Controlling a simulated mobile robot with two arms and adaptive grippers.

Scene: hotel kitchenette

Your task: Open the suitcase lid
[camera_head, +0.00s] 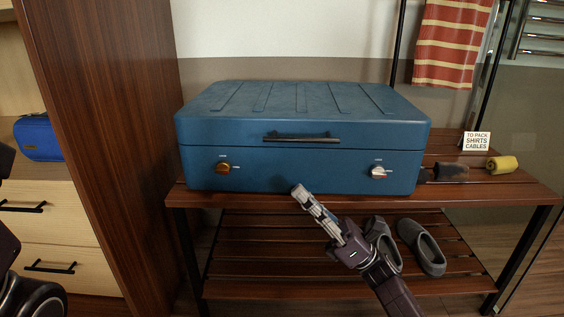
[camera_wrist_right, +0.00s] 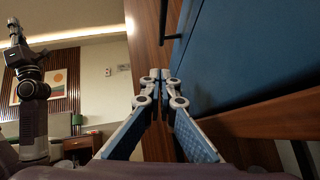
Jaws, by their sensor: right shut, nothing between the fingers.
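The blue suitcase (camera_head: 300,165) lies flat on the wooden rack, its ribbed lid (camera_head: 300,98) down and closed along the seam. A dark handle (camera_head: 301,137) is on the lid's front. My right gripper (camera_head: 298,190) is shut and empty, in front of the suitcase's lower front edge, between the knobs. Its closed fingers (camera_wrist_right: 159,74) show beside the suitcase (camera_wrist_right: 225,55) in the wrist view. An arm, apparently my left (camera_wrist_right: 30,85), stands at left; its jaws are unclear.
The rack (camera_head: 480,190) holds a small sign (camera_head: 477,141), a dark brush-like item (camera_head: 450,172) and a yellow roll (camera_head: 502,165) right of the suitcase. Grey shoes (camera_head: 422,248) are on the lower shelf. A tall wooden panel (camera_head: 105,130) stands close on the left.

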